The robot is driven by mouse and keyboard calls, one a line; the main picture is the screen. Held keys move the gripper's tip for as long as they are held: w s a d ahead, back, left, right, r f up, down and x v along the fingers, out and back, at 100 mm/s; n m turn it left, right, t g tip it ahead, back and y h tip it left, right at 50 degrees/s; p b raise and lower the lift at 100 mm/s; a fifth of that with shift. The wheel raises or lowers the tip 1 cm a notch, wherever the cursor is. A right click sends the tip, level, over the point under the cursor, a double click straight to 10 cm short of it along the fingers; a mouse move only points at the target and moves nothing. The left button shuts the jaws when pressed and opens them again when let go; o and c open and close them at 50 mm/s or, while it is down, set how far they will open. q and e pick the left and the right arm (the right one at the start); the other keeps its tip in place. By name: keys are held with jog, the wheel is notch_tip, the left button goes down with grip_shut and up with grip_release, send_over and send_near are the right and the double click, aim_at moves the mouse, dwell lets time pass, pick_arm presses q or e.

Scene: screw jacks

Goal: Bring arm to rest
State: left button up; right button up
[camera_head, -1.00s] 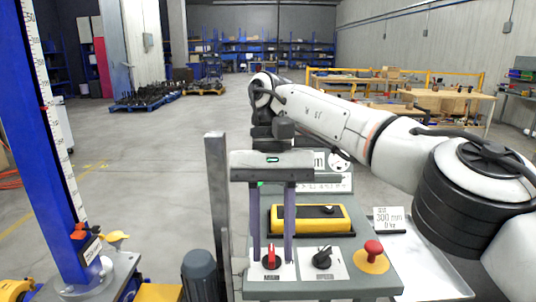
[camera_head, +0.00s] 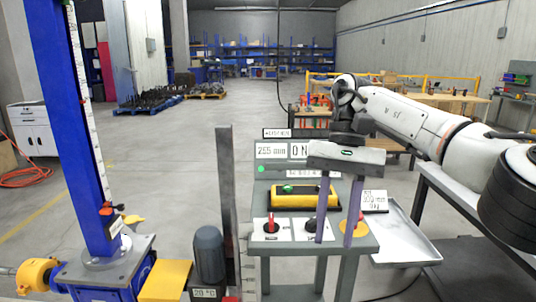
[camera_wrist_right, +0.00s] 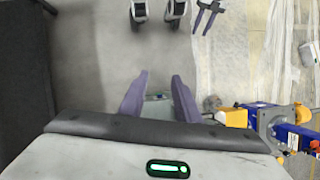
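My right arm comes in from the right in the head view. Its gripper (camera_head: 334,240) points down in front of the control panel (camera_head: 345,240), its two purple fingers apart with nothing seen between them. It hides part of the panel, near the black knob (camera_head: 316,226) and red mushroom button (camera_head: 361,217); I cannot tell whether it touches them. In the right wrist view the same fingers (camera_wrist_right: 158,105) stand apart. My left arm is not seen in the head view. The blue screw jack column (camera_head: 72,130) with its scale stands at the left.
The panel has a red switch (camera_head: 270,223), a yellow box (camera_head: 300,198) and a display (camera_head: 282,150) reading about 265 mm and 0 N. A grey post (camera_head: 228,190) and motor (camera_head: 209,255) stand beside it. A metal tray (camera_head: 405,240) is at right. Open floor lies behind.

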jog(key=d+m+t+y, duration=0.1)
jog(key=d+m+y, duration=0.35)
jog(key=d, duration=1.85)
jog(key=s+a+f+m+t+y, duration=0.1)
jog(key=a+f+m+t+y, duration=0.35)
jog(key=a+f+m, duration=0.7)
jog(key=a+f+m+t+y, duration=0.3)
jog(key=a+f+m+y, duration=0.3)
jog(key=a+f+m, duration=0.75)
jog(key=s+d+f+m+t+h, duration=0.3)
jog(key=f+m+t+h, duration=0.15)
jog(key=m, duration=0.45)
jog(key=s+d+f+m+t+h, duration=0.35)
jog(key=f+m, duration=0.25)
jog(key=m, duration=0.4)
jog(key=s+d+f+m+g+h, duration=0.2)
jog(key=s+d+f+m+h, duration=0.25)
jog(key=s+d+m, duration=0.35)
jog(key=s+d+f+m+g+h, duration=0.3)
jog(key=s+d+f+m, duration=0.3)
jog(key=s, duration=0.5)
jog(key=w+a+r+m+t+y, duration=0.1)
jog(key=a+m, duration=0.4)
jog(key=a, duration=0.8)
jog(key=shift+a+r, duration=0.15)
jog(key=shift+a, duration=0.05)
